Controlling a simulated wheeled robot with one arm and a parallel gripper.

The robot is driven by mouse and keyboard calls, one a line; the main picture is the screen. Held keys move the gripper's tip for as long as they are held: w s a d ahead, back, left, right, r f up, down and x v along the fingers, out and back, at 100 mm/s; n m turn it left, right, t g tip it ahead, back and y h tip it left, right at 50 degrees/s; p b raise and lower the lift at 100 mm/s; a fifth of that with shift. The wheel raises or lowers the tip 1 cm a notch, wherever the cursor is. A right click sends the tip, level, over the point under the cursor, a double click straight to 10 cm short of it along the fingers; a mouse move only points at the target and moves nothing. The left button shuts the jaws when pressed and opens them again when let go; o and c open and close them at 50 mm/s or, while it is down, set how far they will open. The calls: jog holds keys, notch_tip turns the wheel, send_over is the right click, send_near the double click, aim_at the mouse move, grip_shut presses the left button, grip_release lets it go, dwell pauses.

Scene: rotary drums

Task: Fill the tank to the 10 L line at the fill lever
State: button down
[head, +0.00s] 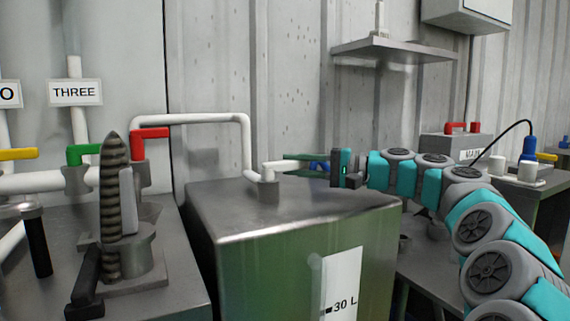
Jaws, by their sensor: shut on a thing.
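The tank (300,228) is a green box with a grey metal top, in the middle of the head view. A white strip (342,285) on its front reads "30 L"; the strip's lower part is cut off, so no 10 L line shows. A white lever (285,166) stands on a grey stub on the tank's top, its handle pointing right. My gripper (303,165) comes in from the right with its fingers at the handle's right end, shut on it. The liquid level cannot be told.
At left, red (150,133), green (86,151) and yellow (18,154) levers sit on white pipes near a sign "THREE" (75,92). A ribbed upright post (114,205) stands left of the tank. A wall shelf (394,49) hangs behind; a grey box (452,147) stands at right.

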jog(key=c, duration=0.7)
grip_release()
jog(key=shift+d, duration=0.1)
jog(key=v, duration=0.7)
jog(key=shift+s+d, duration=0.15)
jog(key=shift+d, duration=0.15)
jog(key=shift+d, duration=0.1)
